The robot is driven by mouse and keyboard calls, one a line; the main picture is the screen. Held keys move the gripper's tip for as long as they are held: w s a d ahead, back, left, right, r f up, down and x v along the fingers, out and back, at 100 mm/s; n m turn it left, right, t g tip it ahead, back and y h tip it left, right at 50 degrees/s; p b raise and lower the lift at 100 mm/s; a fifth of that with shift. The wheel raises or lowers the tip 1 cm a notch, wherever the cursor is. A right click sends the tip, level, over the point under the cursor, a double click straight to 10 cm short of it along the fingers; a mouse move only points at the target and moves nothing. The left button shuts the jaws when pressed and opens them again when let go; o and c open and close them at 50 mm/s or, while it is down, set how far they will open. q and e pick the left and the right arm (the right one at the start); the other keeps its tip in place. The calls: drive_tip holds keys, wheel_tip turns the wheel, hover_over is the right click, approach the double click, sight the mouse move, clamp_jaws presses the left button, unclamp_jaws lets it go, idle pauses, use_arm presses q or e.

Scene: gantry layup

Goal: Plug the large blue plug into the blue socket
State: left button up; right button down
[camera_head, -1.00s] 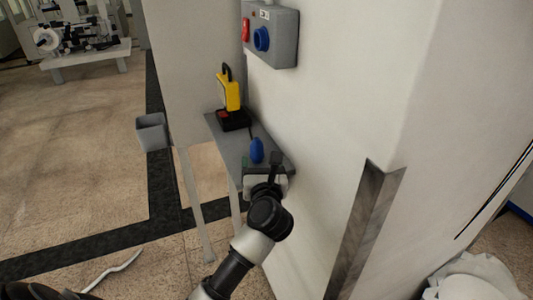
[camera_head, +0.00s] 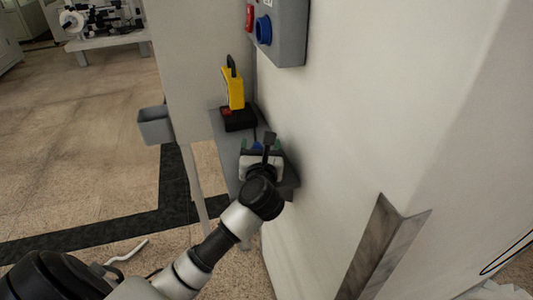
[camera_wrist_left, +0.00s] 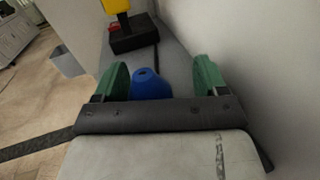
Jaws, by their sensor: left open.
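The large blue plug (camera_wrist_left: 149,84) stands on a small grey shelf (camera_wrist_left: 180,72) by the wall. In the head view only a bit of the plug (camera_head: 257,147) shows past my gripper. My left gripper (camera_head: 263,147) is open, its green fingers on either side of the plug in the left wrist view (camera_wrist_left: 160,78). The plug is closer to the left finger there, and I cannot tell whether either touches it. The blue socket (camera_head: 263,30) is on a grey wall box (camera_head: 291,35), above the shelf. My right gripper is not in view.
A yellow device (camera_head: 233,88) on a black base (camera_head: 238,118) stands at the shelf's far end. A grey bin (camera_head: 155,125) is left of the shelf. The white wall (camera_head: 340,120) closes off the right side. A metal corner guard (camera_head: 382,250) runs along its lower edge.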

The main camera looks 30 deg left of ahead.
use_arm(q)
drive_tip(key=shift+s+a+f, duration=0.1)
drive_tip(key=shift+s+a, duration=0.05)
drive_tip(key=shift+s, duration=0.25)
drive_tip(key=shift+s+r, duration=0.2)
drive_tip(key=shift+c, duration=2.2)
drive_tip(key=shift+w, duration=0.15)
drive_tip(key=shift+c, duration=1.1)
drive_tip(key=shift+f, duration=0.1)
drive_tip(key=c, duration=0.4)
drive_tip(key=shift+o, duration=0.2)
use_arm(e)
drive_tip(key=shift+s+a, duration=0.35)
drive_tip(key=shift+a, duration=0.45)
